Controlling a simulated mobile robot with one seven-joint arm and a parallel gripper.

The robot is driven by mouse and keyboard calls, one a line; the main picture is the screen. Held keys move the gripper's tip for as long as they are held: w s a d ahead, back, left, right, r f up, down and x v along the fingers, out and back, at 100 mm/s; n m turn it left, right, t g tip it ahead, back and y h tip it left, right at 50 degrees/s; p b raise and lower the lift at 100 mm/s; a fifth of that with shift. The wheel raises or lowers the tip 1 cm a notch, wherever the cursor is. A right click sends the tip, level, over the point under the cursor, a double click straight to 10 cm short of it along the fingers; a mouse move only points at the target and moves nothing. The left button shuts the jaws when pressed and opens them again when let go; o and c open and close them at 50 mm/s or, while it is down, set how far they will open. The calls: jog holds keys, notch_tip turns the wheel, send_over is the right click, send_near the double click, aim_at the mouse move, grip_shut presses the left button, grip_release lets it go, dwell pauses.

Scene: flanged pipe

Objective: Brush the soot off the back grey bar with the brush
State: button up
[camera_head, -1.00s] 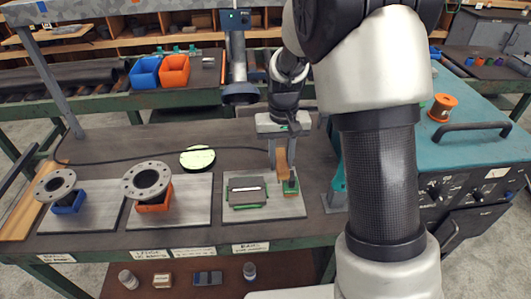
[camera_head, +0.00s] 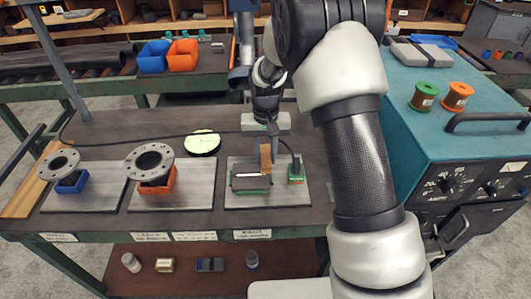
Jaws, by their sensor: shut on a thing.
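My gripper (camera_head: 265,143) is shut on the brush (camera_head: 265,157), seen as an upright tan piece below the jaws. The brush's lower end is at the back right part of the bars, and I cannot tell whether it touches. The dark grey bars (camera_head: 249,183) lie in a green holder (camera_head: 250,192) on the right-hand light plate (camera_head: 240,203). The back bar is partly hidden by the brush, and the soot on it is too small to make out. A green and dark block (camera_head: 296,173) stands just right of the brush on the same plate.
Two grey flanges stand left, one in a blue holder (camera_head: 72,183), one in an orange holder (camera_head: 158,182). A round pale-green disc (camera_head: 202,142) and a dark cable lie behind. The teal machine (camera_head: 450,125) with two spools stands right. The bench behind the plates is mostly clear.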

jog(key=shift+f, duration=0.15)
dwell(0.5)
jog(key=shift+f+b, duration=1.35)
jog(key=shift+f, duration=0.55)
jog(key=shift+a+r, duration=0.1)
